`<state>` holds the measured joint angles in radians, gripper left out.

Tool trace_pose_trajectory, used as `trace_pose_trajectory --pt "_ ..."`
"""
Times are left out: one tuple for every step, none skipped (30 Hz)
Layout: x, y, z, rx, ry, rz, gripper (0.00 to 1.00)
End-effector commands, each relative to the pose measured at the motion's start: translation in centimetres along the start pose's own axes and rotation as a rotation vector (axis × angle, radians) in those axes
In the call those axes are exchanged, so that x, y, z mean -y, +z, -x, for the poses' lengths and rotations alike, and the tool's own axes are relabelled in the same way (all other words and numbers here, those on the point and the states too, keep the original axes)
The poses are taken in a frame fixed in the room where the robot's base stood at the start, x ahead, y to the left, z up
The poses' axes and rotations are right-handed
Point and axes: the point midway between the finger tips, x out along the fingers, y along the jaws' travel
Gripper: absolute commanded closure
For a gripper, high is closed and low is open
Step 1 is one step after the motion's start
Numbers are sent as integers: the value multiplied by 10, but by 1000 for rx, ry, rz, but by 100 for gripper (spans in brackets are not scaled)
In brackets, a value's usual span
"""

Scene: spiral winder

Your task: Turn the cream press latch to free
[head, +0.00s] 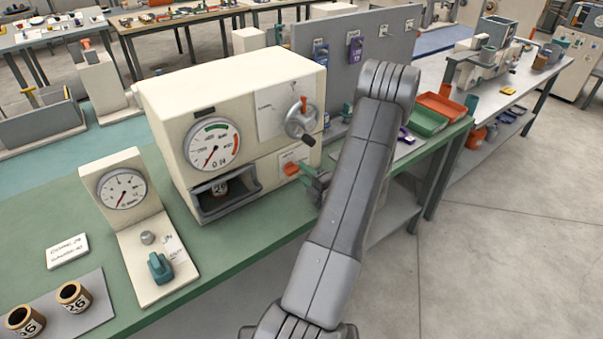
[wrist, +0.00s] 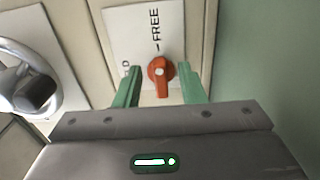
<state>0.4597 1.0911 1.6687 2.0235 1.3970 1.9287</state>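The cream press (head: 235,110) stands on the green bench, with a gauge, a grey handwheel and a small pale latch plate. Its orange latch (head: 291,169) is on the lower right of the front. In the wrist view the latch (wrist: 160,72) has a light centre and its narrow end points down the picture, away from the printed word FREE. A second label is mostly hidden behind the left finger. My gripper (wrist: 159,78) is open, with one green finger on each side of the latch and visible gaps. In the head view my gripper (head: 309,178) is partly hidden by my arm.
The handwheel (head: 301,120) sits above the latch and also shows at the left of the wrist view (wrist: 28,82). A gauge stand (head: 123,190) is left of the press; green and orange trays (head: 427,122) lie to the right.

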Motion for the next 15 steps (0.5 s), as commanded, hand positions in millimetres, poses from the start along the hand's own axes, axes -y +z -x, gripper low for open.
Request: trace_pose_trajectory --pt "2 2 12 5 -1 0 64" --pt "3 2 18 6 -1 0 64" --pt "3 2 28 6 0 0 64" --pt "3 2 35 6 0 -1 64" --pt "3 2 42 7 0 -1 64" --pt "3 2 51 6 -1 1 64" --pt "3 2 58 7 -1 1 64" --pt "2 1 64 6 0 0 64" --pt "2 2 72 6 0 1 64" --pt "2 2 78 5 -1 1 64" --pt "2 2 83 6 -1 1 64" --pt "2 1 90 5 -1 0 64" --pt "2 1 94 5 -1 0 64" --pt "1 1 98 5 0 1 64" --pt "1 1 102 3 0 1 64"
